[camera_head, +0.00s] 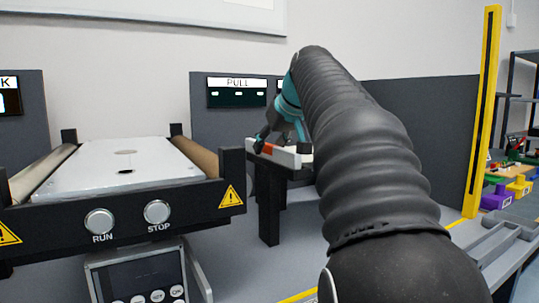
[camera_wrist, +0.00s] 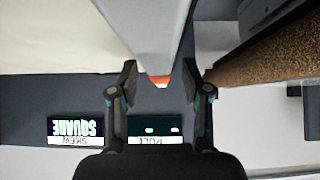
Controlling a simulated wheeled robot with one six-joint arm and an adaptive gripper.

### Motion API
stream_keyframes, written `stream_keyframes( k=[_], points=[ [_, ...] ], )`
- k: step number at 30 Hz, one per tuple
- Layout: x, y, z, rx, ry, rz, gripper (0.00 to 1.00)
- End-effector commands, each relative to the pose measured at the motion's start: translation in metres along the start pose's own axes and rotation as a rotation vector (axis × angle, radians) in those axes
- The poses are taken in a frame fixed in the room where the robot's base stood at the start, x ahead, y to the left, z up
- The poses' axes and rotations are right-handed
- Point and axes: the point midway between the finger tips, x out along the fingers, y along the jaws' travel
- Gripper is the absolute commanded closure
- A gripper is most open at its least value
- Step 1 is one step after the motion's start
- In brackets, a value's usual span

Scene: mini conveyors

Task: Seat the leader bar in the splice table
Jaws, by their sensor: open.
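A pale bar-like piece with an orange end (camera_head: 267,148) sits at the small dark stand (camera_head: 268,205) in the middle of the head view. I cannot tell for sure whether it is the leader bar or part of the splice table. In the wrist view a long grey piece (camera_wrist: 150,28) runs from the top and ends in an orange tip (camera_wrist: 158,81). My gripper (camera_wrist: 160,80) is open, with a finger on either side of that orange tip and visible gaps on both sides. In the head view my gripper (camera_head: 268,138) is at the orange end, partly hidden by my arm.
A conveyor (camera_head: 125,165) with a white sheet, side rollers and RUN and STOP buttons stands at the left. A PULL display (camera_head: 237,92) hangs on the grey panel behind. A yellow post (camera_head: 482,110) stands at the right, with coloured bins (camera_head: 519,187) beyond.

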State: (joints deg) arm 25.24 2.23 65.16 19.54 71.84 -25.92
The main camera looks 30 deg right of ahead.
Motion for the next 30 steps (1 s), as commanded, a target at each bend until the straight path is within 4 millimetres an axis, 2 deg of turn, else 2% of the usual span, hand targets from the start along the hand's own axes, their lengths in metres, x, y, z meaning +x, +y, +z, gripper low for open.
stream_keyframes(
  k=[1,2,7,22,30],
  points=[
    [0.0,0.0,0.0,0.0,0.0,0.0,0.52],
    [0.0,0.0,0.0,0.0,0.0,0.0,0.57],
    [0.0,0.0,0.0,0.0,0.0,0.0,1.0],
    [-0.003,0.0,-0.003,0.0,0.0,0.0,1.0],
    [-0.017,0.0,-0.017,0.0,0.002,0.0,1.0]
  ],
)
